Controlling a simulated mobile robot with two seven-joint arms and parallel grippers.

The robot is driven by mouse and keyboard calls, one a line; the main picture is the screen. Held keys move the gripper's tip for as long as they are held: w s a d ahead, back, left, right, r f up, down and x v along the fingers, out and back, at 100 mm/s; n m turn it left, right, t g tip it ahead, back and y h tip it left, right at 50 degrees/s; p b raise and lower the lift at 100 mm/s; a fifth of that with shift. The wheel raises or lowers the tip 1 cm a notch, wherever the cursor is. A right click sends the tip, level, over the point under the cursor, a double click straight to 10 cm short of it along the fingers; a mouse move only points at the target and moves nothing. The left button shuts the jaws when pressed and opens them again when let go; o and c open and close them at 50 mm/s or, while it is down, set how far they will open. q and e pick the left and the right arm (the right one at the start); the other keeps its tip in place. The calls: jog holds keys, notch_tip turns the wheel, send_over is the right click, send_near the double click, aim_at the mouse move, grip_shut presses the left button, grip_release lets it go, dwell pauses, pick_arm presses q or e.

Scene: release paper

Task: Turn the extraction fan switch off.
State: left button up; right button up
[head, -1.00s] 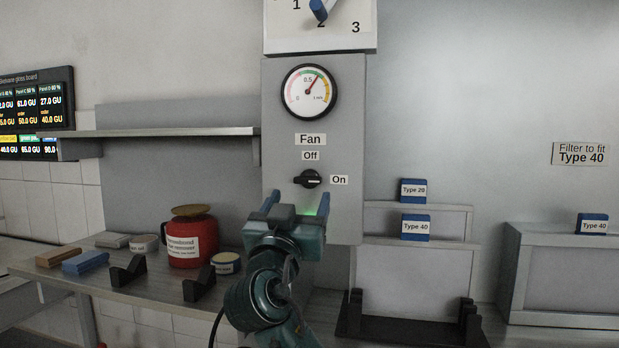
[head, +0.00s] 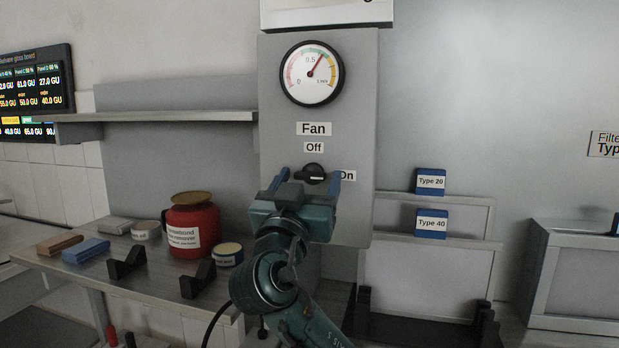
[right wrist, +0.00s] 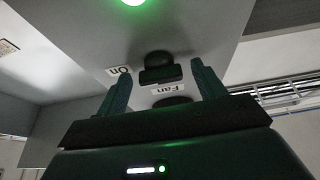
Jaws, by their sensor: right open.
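The black fan switch (head: 314,174) is a rotary knob on the grey panel (head: 354,110). It sits below the "Fan" and "Off" labels and left of the "On" label, and its white mark points right toward "On". My right gripper (head: 308,180) is open and empty, its two blue fingers on either side of the knob in the head view. In the right wrist view the knob (right wrist: 159,69) shows between the spread fingers, ahead of them; I cannot tell whether they touch it. My left gripper is out of view.
A round gauge (head: 312,73) is above the switch. A shelf (head: 160,117) juts out left of the panel. A red container (head: 192,226) and a small tin (head: 228,255) stand on the bench (head: 150,278).

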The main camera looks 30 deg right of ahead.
jog(key=shift+c, duration=0.2)
jog(key=c, duration=1)
jog(key=shift+o, duration=0.2)
